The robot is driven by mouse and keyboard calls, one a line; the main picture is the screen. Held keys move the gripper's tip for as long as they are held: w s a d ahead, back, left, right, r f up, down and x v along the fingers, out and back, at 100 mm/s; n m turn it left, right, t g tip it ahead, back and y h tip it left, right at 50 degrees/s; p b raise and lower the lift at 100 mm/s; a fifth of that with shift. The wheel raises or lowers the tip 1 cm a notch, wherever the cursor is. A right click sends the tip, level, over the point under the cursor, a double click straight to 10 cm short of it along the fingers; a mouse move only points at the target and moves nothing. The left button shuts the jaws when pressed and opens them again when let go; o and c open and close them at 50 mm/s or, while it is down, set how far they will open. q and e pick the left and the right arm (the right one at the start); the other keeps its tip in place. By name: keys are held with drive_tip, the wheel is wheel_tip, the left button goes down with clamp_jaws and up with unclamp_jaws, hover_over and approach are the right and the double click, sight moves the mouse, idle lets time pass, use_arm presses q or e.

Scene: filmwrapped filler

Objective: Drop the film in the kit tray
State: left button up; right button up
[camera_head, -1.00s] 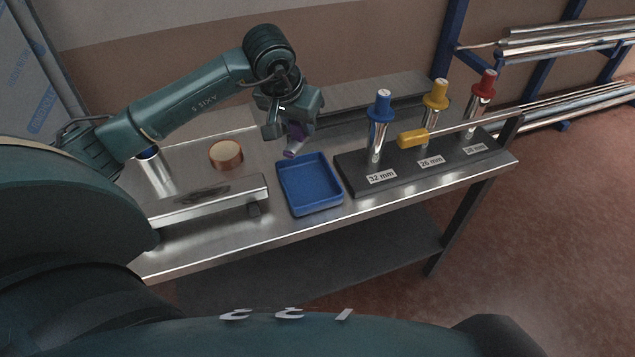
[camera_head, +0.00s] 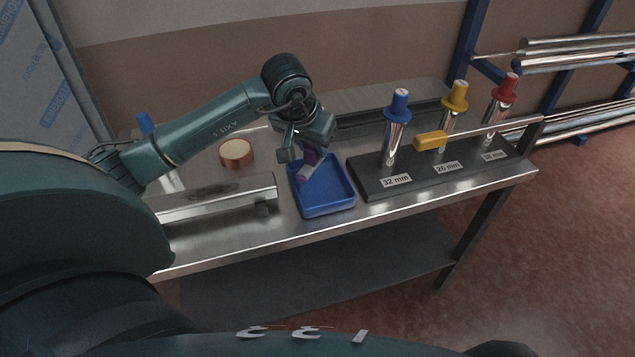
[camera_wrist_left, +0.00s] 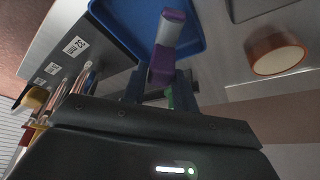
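The film (camera_head: 307,174) is a small roll with a pale lavender barrel and purple ends. My left gripper (camera_head: 304,156) is shut on one purple end and holds it tilted over the back left part of the blue kit tray (camera_head: 328,210). In the left wrist view the film (camera_wrist_left: 169,34) juts from between the fingers (camera_wrist_left: 162,88), with the tray (camera_wrist_left: 112,12) behind it. I cannot tell whether the film's lower end touches the tray floor. The tray holds nothing else that I can see. My right gripper is not in view.
A dark rack (camera_head: 375,189) right of the tray carries several metal posts with coloured caps. A yellow-handled tool (camera_head: 431,141) lies across it. A brown tape roll (camera_head: 236,154) and a raised metal fixture (camera_head: 215,200) are left of the tray.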

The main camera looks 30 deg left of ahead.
use_arm(q)
drive_tip(key=o, duration=0.4)
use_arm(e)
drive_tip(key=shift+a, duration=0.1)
use_arm(q)
drive_tip(key=shift+o, duration=0.2)
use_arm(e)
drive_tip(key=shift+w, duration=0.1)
use_arm(q)
drive_tip(key=v, duration=1.3)
drive_tip(key=shift+p, duration=0.4)
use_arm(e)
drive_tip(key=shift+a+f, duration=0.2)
use_arm(q)
drive_tip(key=shift+r, duration=0.15)
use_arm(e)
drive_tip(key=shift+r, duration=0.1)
